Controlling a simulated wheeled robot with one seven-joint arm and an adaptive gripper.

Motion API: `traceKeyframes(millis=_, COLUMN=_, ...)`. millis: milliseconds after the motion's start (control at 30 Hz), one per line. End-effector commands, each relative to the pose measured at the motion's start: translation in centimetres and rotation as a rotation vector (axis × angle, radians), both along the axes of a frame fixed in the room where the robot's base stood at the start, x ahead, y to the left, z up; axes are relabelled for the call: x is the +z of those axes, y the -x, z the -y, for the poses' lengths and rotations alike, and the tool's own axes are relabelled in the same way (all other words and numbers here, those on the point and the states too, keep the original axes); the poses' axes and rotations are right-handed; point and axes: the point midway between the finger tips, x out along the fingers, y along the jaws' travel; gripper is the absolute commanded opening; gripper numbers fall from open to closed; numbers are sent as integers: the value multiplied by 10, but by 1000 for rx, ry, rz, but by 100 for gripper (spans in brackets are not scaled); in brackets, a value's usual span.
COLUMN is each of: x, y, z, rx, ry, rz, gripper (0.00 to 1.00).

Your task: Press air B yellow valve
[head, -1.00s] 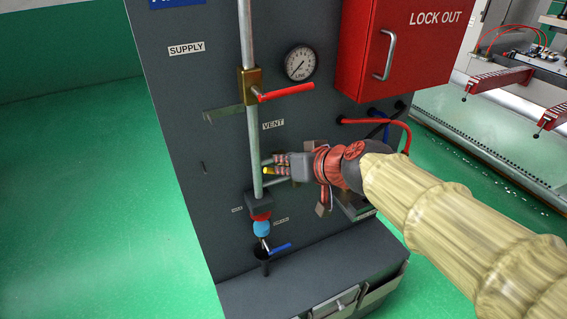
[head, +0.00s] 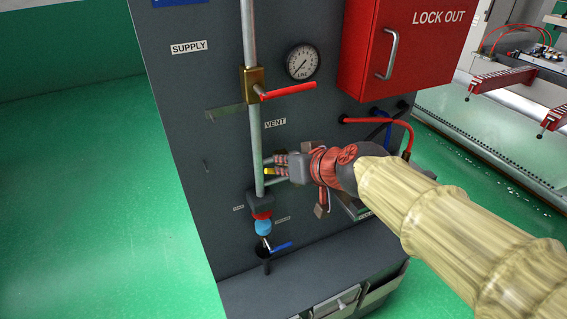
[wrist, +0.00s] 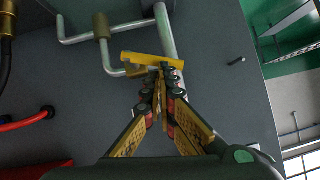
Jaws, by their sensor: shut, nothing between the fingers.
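The yellow valve handle (wrist: 150,59) shows in the wrist view as a short yellow bar close to a grey vertical pipe (wrist: 168,38). My gripper (wrist: 163,69) is shut and empty. Its fingertips overlap the lower edge of the yellow handle in the wrist view; I cannot tell for certain whether they touch it. In the head view, my gripper (head: 273,171) is beside the vertical pipe (head: 257,150), below the VENT label. A small yellow patch shows at its fingertips; the valve is mostly hidden there.
A red lever (head: 288,91) sticks out above my gripper, near a gauge (head: 302,62). A blue-handled valve (head: 280,246) is below. The red LOCK OUT box (head: 425,50) and a red hose (head: 385,122) are at the right. Open green floor (head: 90,200) lies left.

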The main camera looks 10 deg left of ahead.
Motion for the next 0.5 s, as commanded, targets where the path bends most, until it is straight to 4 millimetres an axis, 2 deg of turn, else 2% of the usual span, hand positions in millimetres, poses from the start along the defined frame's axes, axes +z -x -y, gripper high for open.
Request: traceKeyframes(millis=500, x=-2, y=1, z=-2, rx=0, ry=35, rz=23, gripper=0)
